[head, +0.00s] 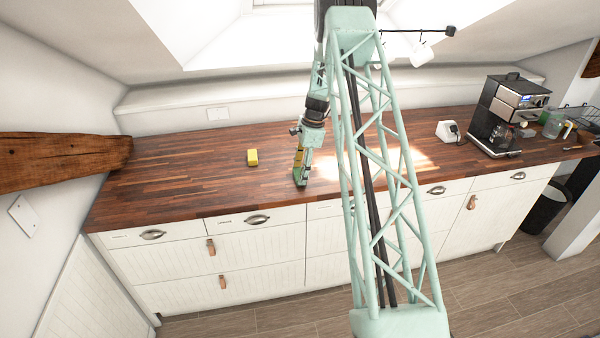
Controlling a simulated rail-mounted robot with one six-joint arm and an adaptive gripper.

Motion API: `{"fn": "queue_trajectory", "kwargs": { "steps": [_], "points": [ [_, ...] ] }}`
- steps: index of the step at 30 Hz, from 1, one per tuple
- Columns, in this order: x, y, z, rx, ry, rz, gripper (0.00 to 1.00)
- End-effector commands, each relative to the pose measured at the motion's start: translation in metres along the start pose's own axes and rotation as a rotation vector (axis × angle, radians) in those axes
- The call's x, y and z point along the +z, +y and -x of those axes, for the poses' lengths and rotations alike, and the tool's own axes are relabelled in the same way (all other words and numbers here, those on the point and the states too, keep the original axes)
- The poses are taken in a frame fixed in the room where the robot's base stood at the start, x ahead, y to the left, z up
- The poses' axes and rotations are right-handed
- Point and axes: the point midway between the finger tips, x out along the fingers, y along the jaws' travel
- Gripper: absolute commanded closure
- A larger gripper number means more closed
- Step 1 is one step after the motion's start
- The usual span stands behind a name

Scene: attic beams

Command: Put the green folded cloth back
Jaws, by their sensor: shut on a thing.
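My gripper (301,174) points down at the wooden counter, near its front edge and left of my lattice arm link. It is shut on a small greenish thing that looks like the green folded cloth (301,182). The cloth is small here and partly covered by the fingers, so its folds do not show. I cannot tell whether it touches the counter or hangs just above it.
A yellow block (252,157), perhaps a sponge, lies on the counter (180,175) left of my gripper. A toaster (447,131), a coffee machine (505,115) and a dish rack (578,116) stand at the right. A wooden beam (60,160) juts in at the left.

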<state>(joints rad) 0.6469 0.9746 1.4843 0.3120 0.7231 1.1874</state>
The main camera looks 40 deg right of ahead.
Motion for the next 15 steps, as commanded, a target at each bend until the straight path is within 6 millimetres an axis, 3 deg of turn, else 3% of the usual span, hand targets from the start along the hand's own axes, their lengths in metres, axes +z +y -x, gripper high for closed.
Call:
{"fn": "queue_trajectory", "kwargs": {
  "steps": [6,7,11,15],
  "points": [
    [-0.0006,0.0001,-0.0029,0.000,0.000,0.000,0.61],
    [-0.0005,0.0001,-0.0024,0.000,0.000,0.000,0.41],
    [-0.0004,0.0001,-0.0021,0.000,0.000,0.000,0.30],
    [-0.0004,0.0001,-0.0020,0.000,0.000,0.000,0.30]
  ]
}}
